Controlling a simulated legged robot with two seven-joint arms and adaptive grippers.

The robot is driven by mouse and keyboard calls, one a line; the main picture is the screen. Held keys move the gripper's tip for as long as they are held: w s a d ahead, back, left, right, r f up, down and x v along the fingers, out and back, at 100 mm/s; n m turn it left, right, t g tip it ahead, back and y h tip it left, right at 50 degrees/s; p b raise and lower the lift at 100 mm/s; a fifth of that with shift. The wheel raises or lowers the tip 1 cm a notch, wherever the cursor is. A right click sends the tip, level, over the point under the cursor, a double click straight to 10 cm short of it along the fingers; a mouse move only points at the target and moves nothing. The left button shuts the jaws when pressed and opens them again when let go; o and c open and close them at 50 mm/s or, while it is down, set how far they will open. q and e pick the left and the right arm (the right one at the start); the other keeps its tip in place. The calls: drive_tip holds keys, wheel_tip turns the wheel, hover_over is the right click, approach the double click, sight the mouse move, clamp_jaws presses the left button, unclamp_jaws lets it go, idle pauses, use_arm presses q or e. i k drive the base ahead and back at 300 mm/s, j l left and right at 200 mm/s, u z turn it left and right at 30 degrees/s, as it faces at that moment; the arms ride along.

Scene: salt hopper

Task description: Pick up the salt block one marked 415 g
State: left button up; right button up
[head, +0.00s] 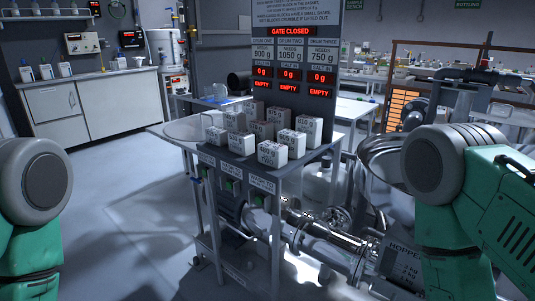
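Several white salt blocks stand on a dark-topped stand (210,153) in the middle of the head view. Each has a weight in grams on its face, too small to read surely. One block (309,128) at the right end may read 415 g, but I cannot tell. Other blocks stand at the front (272,153), the middle (292,142) and the left (242,144). Some rear blocks are partly hidden by those in front. My arms show at the left and right edges, apart from the stand. Neither of my grippers can be made out.
A sign panel (290,30) behind the blocks reads GATE CLOSED, with three drums at 0 g and EMPTY. Pipes and a hopper (400,262) lie low at the right. A metal bowl (385,158) is right of the stand. The floor (120,180) at the left is clear.

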sight(215, 135)
drive_tip(key=i+j+z, duration=0.15)
drive_tip(key=z, duration=0.25)
drive_tip(key=i+j+z, duration=0.1)
drive_tip(key=j+z, duration=0.15)
drive_tip(key=z, duration=0.15)
drive_tip(key=j+z, duration=0.25)
drive_tip(key=z, duration=0.15)
drive_tip(key=i+j+z, duration=0.1)
drive_tip(key=j+z, duration=0.3)
drive_tip(key=l, duration=0.15)
